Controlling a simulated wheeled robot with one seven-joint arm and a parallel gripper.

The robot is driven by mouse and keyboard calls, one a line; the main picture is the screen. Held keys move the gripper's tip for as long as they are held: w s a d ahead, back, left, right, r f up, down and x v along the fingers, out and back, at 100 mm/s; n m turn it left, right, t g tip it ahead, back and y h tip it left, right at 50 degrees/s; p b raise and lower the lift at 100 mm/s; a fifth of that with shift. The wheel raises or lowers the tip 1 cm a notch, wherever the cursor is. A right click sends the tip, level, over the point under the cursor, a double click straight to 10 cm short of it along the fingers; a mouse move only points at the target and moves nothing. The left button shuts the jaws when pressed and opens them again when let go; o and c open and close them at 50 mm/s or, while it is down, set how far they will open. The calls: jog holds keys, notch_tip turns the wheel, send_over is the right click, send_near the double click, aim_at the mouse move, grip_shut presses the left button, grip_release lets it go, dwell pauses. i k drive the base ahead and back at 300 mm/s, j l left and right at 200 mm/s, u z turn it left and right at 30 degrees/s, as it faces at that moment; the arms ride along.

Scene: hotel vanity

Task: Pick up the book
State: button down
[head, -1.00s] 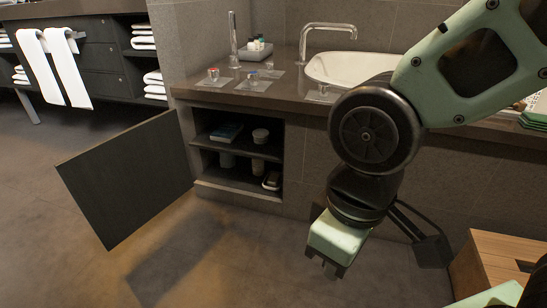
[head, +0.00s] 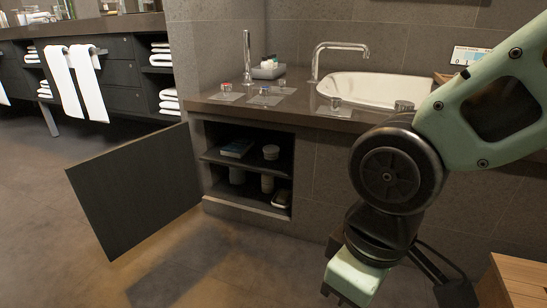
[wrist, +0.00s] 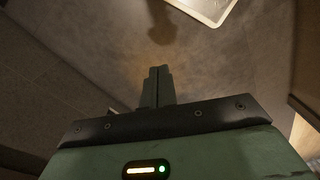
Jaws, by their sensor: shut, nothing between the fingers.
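A blue book (head: 237,148) lies flat on the upper shelf of the open cabinet under the sink counter. The book does not show in the wrist view.
The cabinet door (head: 135,190) stands open to the left, jutting over the floor. Containers and a small dish (head: 281,198) stand on the lower shelf. A wooden stool (head: 515,283) is at the lower right. Floor before the cabinet is clear.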

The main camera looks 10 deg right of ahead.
aim_at(238, 146)
jog(key=i+j, duration=0.2)
jog(key=i, duration=0.3)
jog(key=i+j, duration=0.2)
jog(key=i, duration=0.25)
jog(key=i+j+u, duration=0.1)
jog(key=i, duration=0.4)
jog(key=i+j, duration=0.25)
jog(key=i, duration=0.2)
